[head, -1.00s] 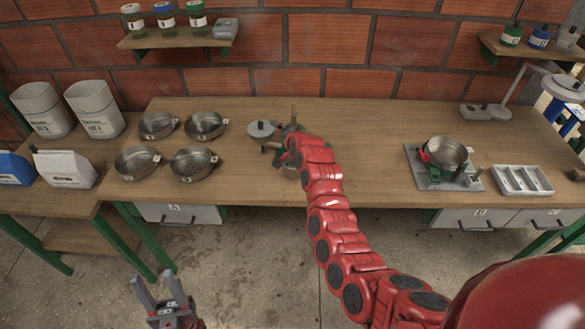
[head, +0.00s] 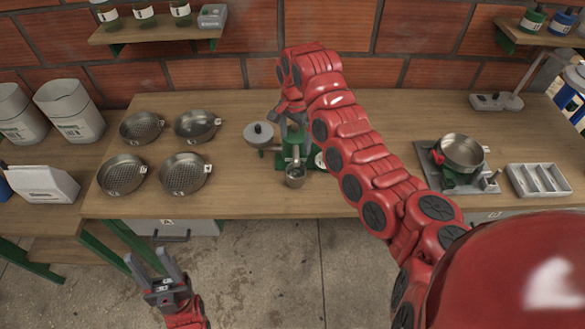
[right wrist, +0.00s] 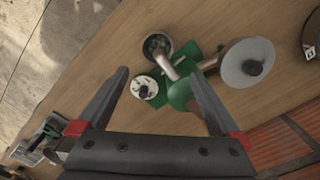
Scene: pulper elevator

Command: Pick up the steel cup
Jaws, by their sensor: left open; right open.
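The steel cup (head: 295,176) stands on the table at the front of the green pulper (head: 292,150). It also shows in the right wrist view (right wrist: 157,44), under the pulper's metal spout, with dark green contents inside. My right gripper (head: 293,118) is open and empty above the pulper, its fingers pointing down. In the right wrist view, the cup is beyond the gap between the fingertips (right wrist: 160,74), apart from both. My left gripper (head: 157,264) is open and empty in front of the table, over the floor.
Several round sieves (head: 184,174) stand left of the pulper. A round-lidded part (head: 258,134) sits at its left side. A scale with a metal pan (head: 461,151) and a compartment tray (head: 540,180) are at the right. Bare tabletop lies between pulper and scale.

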